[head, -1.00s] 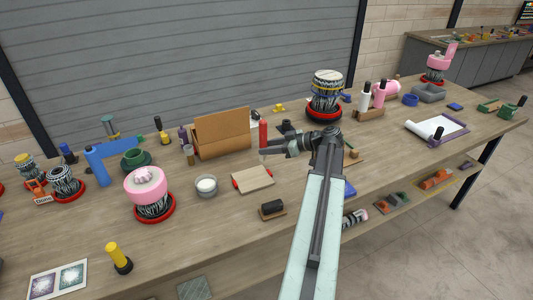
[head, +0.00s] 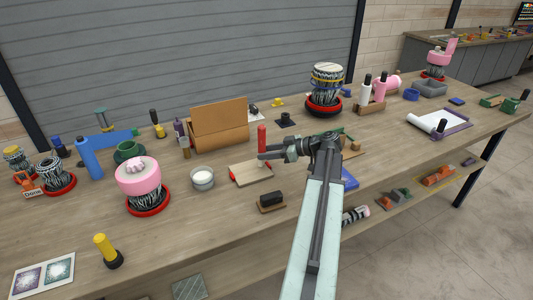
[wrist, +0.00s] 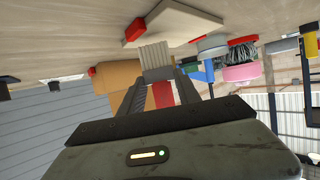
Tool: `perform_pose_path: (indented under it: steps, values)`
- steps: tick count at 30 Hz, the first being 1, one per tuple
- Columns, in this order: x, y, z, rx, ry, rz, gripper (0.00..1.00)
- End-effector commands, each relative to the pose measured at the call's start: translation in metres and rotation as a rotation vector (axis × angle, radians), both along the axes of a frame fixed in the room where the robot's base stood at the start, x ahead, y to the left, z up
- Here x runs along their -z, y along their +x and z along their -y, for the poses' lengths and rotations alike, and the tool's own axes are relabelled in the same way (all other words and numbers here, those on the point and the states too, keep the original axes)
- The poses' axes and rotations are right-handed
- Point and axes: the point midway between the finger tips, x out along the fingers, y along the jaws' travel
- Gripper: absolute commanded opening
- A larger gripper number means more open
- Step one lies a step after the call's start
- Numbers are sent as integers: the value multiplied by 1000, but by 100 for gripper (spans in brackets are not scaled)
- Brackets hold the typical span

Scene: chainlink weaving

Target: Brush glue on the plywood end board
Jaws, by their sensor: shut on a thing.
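My gripper (head: 264,156) is shut on an upright brush with a red handle (head: 262,137), its bristles pointing down. In the wrist view the gripper (wrist: 162,97) holds the red handle, and the pale bristles (wrist: 154,55) extend toward the board. The plywood end board (head: 250,174) lies flat on the bench, with red pieces at its ends; it also shows in the wrist view (wrist: 175,20). The bristles are close over the board's far part; I cannot tell whether they touch. A pot of white glue (head: 203,177) stands left of the board.
A cardboard box (head: 222,134) stands behind the board. A black block on a wooden base (head: 271,200) lies in front of it. A pink-topped drum-like piece on a red ring (head: 140,180) stands to the left.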

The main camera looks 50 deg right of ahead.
Motion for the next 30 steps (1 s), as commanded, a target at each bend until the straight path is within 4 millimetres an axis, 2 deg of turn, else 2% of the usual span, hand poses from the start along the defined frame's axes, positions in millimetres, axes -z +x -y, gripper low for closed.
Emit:
perform_pose_path:
  steps: [2, 3, 7, 30]
  values:
    - [-1, 0, 0, 0, 0, 0, 0]
    - [-1, 0, 0, 0, 0, 0, 36]
    - [-1, 0, 0, -1, 0, 0, 0]
    - [9, 1, -1, -2, 0, 0, 0]
